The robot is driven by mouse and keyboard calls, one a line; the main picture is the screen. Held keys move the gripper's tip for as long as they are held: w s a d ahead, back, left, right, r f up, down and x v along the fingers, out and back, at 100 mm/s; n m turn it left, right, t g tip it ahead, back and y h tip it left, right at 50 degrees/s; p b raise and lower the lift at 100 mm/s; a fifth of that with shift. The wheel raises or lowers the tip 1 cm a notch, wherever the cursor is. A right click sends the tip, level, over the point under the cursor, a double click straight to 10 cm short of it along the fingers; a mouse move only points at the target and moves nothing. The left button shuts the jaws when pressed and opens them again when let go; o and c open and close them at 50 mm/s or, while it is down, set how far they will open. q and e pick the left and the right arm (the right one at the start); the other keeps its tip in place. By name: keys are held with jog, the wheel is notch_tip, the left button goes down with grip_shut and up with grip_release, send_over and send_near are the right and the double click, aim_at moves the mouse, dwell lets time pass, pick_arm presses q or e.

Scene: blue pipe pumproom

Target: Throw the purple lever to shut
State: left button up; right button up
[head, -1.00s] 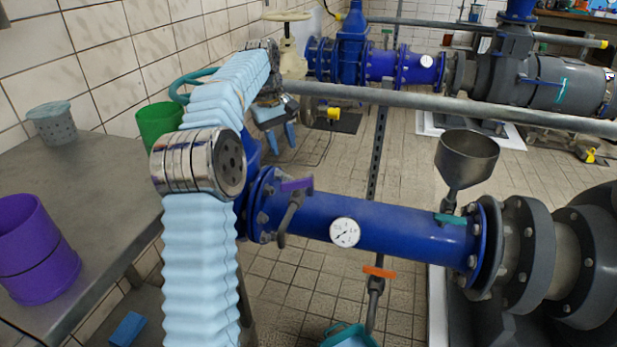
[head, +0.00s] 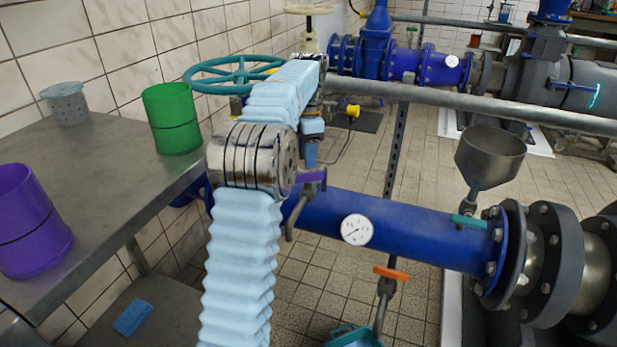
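The purple lever (head: 311,175) sits on a small grey bent pipe beside the left end of the blue pipe. Its handle lies roughly level, pointing right, with its left end close behind my arm's silver joint in the picture. I see no contact with the lever. My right gripper is not in view.
An orange lever (head: 391,273) and a teal lever (head: 468,221) are on nearby fittings. A gauge (head: 357,229) is on the blue pipe. A metal table (head: 95,185) at left holds a green container (head: 171,118) and a purple container (head: 28,222). A grey rail (head: 450,100) crosses behind.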

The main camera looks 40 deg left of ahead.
aim_at(308, 173)
pick_arm(q)
notch_tip(308, 173, down, 6)
jog(key=shift+r+b, duration=0.2)
jog(key=shift+b, duration=0.2)
grip_shut()
